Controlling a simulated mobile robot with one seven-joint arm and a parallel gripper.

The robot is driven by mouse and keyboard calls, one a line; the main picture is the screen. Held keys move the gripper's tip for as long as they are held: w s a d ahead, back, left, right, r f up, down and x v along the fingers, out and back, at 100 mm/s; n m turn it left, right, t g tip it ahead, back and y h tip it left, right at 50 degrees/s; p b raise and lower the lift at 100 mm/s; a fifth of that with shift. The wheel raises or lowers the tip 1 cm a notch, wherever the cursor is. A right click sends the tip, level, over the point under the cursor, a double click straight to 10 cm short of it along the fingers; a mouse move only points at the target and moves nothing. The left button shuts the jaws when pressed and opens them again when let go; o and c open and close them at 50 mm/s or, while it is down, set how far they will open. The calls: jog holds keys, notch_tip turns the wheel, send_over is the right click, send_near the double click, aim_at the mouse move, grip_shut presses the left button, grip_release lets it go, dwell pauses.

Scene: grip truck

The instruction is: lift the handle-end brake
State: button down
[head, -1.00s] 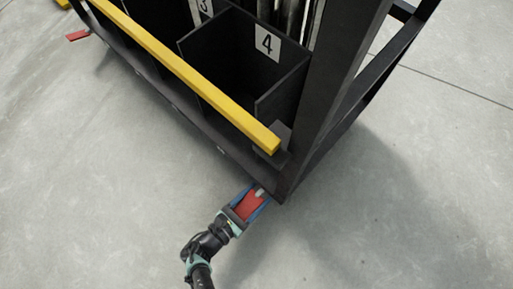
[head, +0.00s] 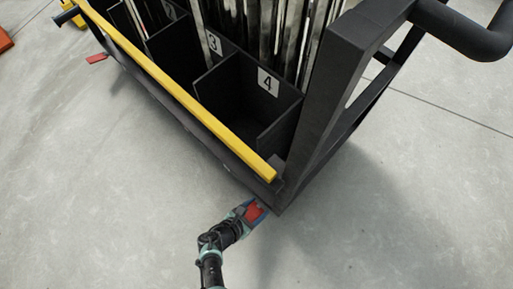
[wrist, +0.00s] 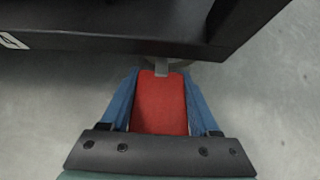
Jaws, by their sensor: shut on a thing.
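The handle-end brake is a red pedal (head: 254,212) low at the near corner of the truck, below the end that carries the dark handle (head: 462,30). In the wrist view the red pedal (wrist: 160,105) lies lengthwise between my blue fingers, its far end meeting a small grey metal piece under the truck's edge. My gripper (wrist: 162,78) is shut on the pedal, one finger along each side. In the head view my gripper (head: 257,208) partly covers the pedal, and its exact tilt is hard to tell.
The dark truck frame (head: 340,75) rises just beyond my gripper, with a yellow rail (head: 190,103) along its side and numbered bins holding metal poles. Another red pedal (head: 96,58) shows at the far end. The grey floor (head: 110,210) around my arm is clear.

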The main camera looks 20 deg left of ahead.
jog(key=shift+c, duration=0.6)
grip_release()
jog(key=p+v, duration=0.8)
jog(key=v, duration=0.5)
